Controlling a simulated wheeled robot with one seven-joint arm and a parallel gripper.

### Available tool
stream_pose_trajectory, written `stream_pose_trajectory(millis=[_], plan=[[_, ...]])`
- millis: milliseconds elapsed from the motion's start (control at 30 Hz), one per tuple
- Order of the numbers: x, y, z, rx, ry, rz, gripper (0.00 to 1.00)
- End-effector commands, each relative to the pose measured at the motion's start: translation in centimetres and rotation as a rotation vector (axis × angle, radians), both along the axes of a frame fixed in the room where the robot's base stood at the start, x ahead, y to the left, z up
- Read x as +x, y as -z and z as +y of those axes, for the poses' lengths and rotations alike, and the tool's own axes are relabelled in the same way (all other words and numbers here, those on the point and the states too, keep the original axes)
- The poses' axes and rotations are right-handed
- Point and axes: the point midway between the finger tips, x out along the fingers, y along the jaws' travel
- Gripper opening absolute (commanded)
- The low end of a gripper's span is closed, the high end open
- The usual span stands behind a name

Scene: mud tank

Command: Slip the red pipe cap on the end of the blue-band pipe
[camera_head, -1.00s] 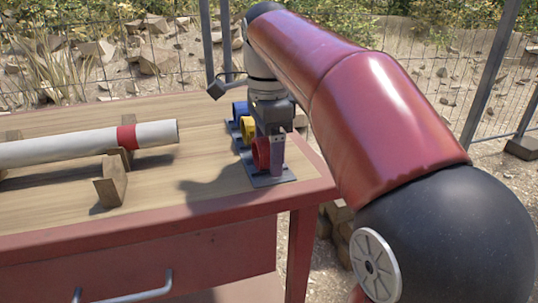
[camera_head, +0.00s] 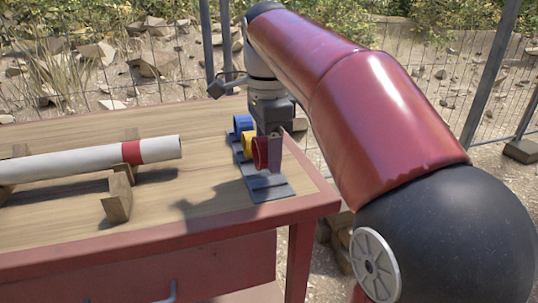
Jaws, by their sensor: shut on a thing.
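The red pipe cap (camera_head: 260,153) is a short ring, seen at the right of the table. My gripper (camera_head: 272,152) is shut on it and holds it a little above the near end of a dark rack (camera_head: 268,189). The near finger hides the cap's right side. A white pipe (camera_head: 70,160) lies on wooden supports at the left, with its free end pointing right. The band near that end is red (camera_head: 132,152). I see no pipe with a blue band.
A yellow cap (camera_head: 248,141) and a blue cap (camera_head: 241,124) stand on the rack behind the red one. A wooden support block (camera_head: 117,198) stands in front of the pipe. Bare wooden tabletop (camera_head: 200,180) lies between pipe and rack.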

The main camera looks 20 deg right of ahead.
Motion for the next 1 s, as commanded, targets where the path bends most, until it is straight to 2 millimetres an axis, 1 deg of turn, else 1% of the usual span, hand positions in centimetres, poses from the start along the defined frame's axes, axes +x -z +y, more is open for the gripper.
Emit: stream_pose_trajectory(millis=[33, 100, 433, 567, 1000], plan=[[0.0, -1.0, 0.0, 0.0, 0.0, 0.0, 0.4], [0.0, -1.7, 0.0, 0.0, 0.0, 0.0, 0.4], [0.0, -4.1, 0.0, 0.0, 0.0, -0.001, 0.4], [0.0, -4.4, 0.0, 0.0, 0.0, 0.0, 0.4], [0.0, -4.4, 0.0, 0.0, 0.0, 0.0, 0.4]])
